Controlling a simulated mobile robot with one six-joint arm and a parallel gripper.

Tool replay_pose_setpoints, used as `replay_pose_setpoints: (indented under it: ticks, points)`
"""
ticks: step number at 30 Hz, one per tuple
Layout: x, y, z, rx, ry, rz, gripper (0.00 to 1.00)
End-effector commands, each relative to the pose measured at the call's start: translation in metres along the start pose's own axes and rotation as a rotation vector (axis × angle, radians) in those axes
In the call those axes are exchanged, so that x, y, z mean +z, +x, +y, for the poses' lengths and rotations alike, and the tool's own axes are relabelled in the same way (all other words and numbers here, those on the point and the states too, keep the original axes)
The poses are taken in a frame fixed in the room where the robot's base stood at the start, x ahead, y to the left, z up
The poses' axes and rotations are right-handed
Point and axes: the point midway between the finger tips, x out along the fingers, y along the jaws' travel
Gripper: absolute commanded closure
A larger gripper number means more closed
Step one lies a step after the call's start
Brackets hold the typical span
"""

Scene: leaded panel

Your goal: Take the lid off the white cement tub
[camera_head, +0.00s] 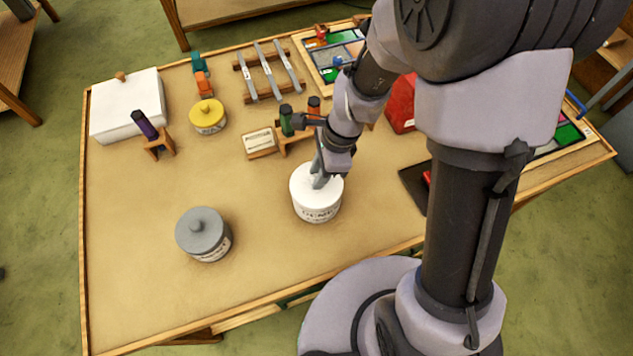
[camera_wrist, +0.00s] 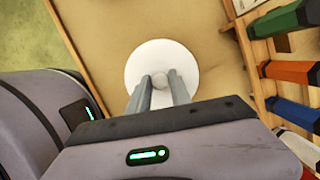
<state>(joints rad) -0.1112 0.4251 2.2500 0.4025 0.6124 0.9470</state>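The white cement tub (camera_head: 318,208) stands upright near the front middle of the table, with dark lettering on its side. Its round white lid (camera_head: 301,184) is on it; the lid also shows from above in the wrist view (camera_wrist: 189,62), with a small pale knob (camera_wrist: 157,80) at its centre. My gripper (camera_head: 318,180) points down at the lid. In the wrist view its two grey fingers (camera_wrist: 160,82) are apart, with the knob between their tips. Whether they press on the knob I cannot tell. The fingers hide part of the lid.
A grey lidded tub (camera_head: 203,238) stands to the left and a yellow one (camera_head: 208,118) further back. A wooden rack with coloured handles (camera_head: 292,142) stands close behind the white tub. A white box (camera_head: 125,105) sits at the back left. The table between the tubs is clear.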

Motion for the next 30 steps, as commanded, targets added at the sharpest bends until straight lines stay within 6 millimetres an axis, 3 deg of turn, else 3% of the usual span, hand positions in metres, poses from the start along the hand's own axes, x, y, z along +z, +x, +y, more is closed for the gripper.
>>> replay_pose_setpoints:
  ticks: [13,21,30]
  points:
    - [0.001,-0.004,-0.001,-0.002,0.000,0.000,1.00]
    - [0.010,-0.039,0.001,-0.002,0.000,0.000,1.00]
    - [-0.011,-0.048,0.072,-0.001,0.002,0.000,1.00]
